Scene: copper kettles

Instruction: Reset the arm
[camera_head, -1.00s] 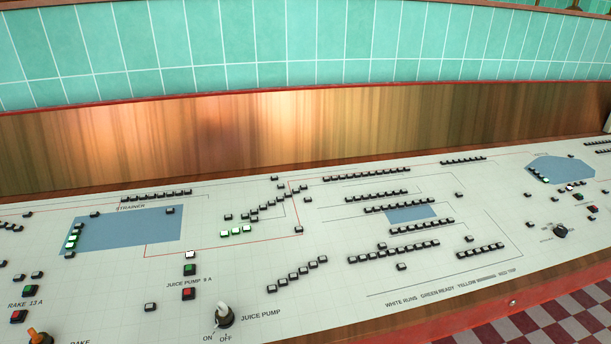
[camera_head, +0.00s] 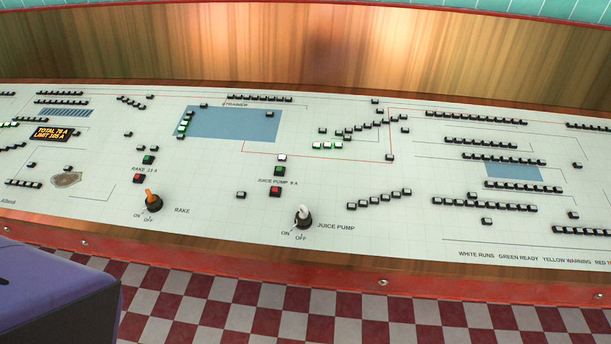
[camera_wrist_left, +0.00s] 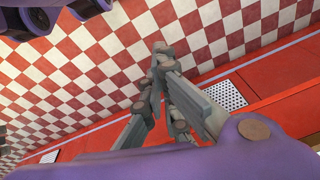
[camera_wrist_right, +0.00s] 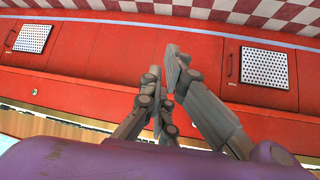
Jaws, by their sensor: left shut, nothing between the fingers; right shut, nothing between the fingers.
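My left gripper (camera_wrist_left: 162,62) shows in the left wrist view, its grey fingers shut and empty above the red and white checkered floor. My right gripper (camera_wrist_right: 163,68) shows in the right wrist view, its fingers shut and empty in front of a red panelled cabinet front. Neither gripper shows in the head view. A purple part of my own body (camera_head: 60,305) fills the lower left corner of the head view.
A pale control panel (camera_head: 350,225) crosses the head view. It carries an orange-handled rake switch (camera_head: 152,201), a white-handled juice pump switch (camera_head: 304,216) and many small buttons. A red cabinet (camera_wrist_right: 150,50) has perforated vents (camera_wrist_right: 265,67). The checkered floor (camera_head: 240,305) in front looks clear.

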